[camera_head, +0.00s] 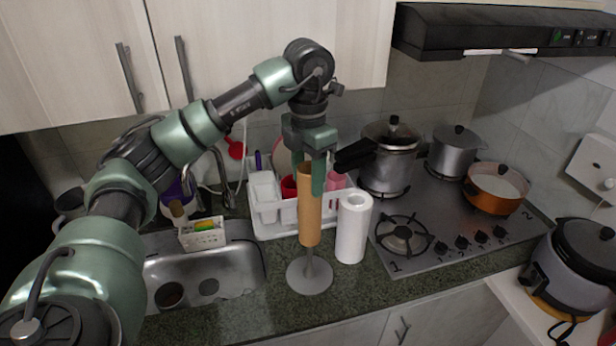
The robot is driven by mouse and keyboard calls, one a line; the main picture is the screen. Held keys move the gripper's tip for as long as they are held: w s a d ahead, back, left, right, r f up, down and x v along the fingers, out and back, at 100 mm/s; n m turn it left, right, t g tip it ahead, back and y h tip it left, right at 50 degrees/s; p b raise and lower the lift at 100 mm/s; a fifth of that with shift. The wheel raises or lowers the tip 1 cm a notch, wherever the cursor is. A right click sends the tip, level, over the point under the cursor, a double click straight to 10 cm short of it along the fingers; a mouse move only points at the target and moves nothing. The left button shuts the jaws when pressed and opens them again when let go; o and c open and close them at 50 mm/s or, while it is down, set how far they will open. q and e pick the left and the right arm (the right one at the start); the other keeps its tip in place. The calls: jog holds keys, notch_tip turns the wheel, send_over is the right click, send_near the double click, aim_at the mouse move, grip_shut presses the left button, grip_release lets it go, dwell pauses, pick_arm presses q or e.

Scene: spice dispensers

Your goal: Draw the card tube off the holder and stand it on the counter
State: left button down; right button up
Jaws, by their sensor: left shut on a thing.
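The brown card tube (309,212) is upright in the head view, in front of the white dish rack. My left gripper (310,172) points down and is shut on the upper end of the tube. The grey holder (310,275) stands below on the green counter (345,297), with a round base and a post. The tube's lower end is around the top of the post or just above it; I cannot tell which. The lower post shows bare. My right gripper is not in view.
A white paper roll (353,228) stands close to the right of the tube. The sink (205,275) is to the left, the stove (440,225) with several pots to the right. The white dish rack (266,215) is behind. Counter front is clear.

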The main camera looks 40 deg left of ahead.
pick_arm(q)
notch_tip(320, 180, up, 7)
jog(key=p, duration=0.4)
jog(key=shift+f+p, duration=0.2)
jog(key=shift+p, duration=0.1)
dwell(1.6)
jog(key=shift+r, duration=2.95)
jog(key=shift+r, duration=2)
jog(key=shift+f, duration=0.1)
